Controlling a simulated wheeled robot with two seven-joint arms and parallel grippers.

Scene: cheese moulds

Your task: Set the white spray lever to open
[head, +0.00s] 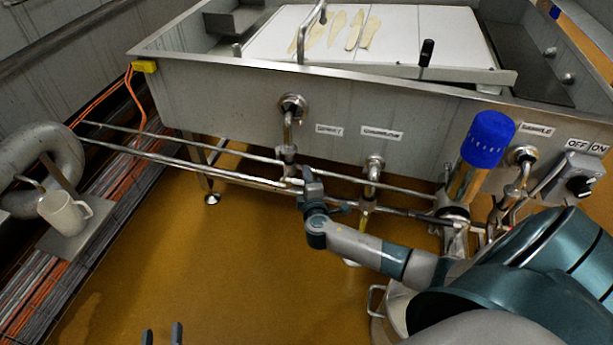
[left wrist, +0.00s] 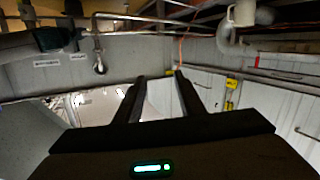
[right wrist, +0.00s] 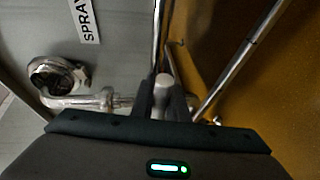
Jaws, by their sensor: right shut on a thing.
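The spray valve pipe (head: 288,130) drops from a round wall fitting on the front of the steel vat, left of the label SPRAY (right wrist: 84,20). My right gripper (head: 308,182) is at the lower end of this pipe, shut on the pale lever (right wrist: 162,88). In the right wrist view the lever's rounded end stands between the two dark fingers (right wrist: 163,106), which hide its sides. My left gripper (head: 162,336) is at the bottom edge of the head view, fingers apart and empty. The left wrist view also shows its fingers spread.
A second valve pipe (head: 373,172) hangs right of the spray pipe. Horizontal rails (head: 190,165) run behind my right gripper. A blue-capped cylinder (head: 488,138) and an OFF/ON switch (head: 579,186) are at the right. The brown floor (head: 200,260) at lower left is clear.

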